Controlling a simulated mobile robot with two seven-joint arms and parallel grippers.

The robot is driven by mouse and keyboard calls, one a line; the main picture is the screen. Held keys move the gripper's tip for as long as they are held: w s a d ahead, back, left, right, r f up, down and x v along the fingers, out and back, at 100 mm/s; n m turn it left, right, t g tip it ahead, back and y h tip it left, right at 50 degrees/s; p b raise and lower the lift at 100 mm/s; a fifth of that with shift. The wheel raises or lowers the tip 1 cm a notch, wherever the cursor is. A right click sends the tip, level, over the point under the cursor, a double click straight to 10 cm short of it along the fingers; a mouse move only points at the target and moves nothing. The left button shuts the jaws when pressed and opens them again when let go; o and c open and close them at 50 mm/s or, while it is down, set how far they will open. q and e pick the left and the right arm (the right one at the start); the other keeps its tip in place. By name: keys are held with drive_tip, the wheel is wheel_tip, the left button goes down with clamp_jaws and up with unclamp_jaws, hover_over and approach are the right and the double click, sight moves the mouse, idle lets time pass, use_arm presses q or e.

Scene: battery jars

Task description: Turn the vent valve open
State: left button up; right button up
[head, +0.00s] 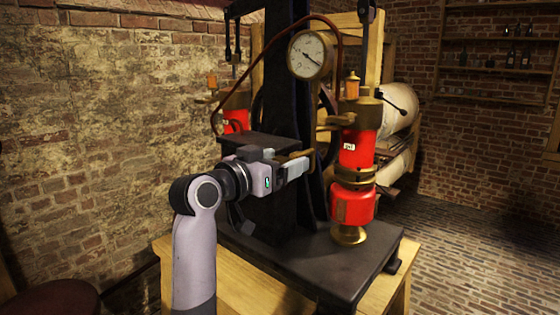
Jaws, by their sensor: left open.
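My left gripper (298,164) reaches in from the left at the middle of the head view, in front of the black press column. It is open. A brass or wooden handle-like piece (300,155) shows right at its fingertips; I cannot tell whether they touch. No label marks the vent valve, so I cannot tell if this piece is its handle. A brass fitting (332,122) also sticks out left from the top of the right red cylinder (358,150), above and right of the gripper. My right gripper is not in view.
A pressure gauge (310,55) with a copper pipe sits above on the black frame. The black base plate (350,262) rests on a wooden table (262,292). Free space lies left of my arm, before the brick wall.

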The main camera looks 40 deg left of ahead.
use_arm(q)
drive_tip(key=c, duration=1)
drive_tip(key=shift+c, duration=0.2)
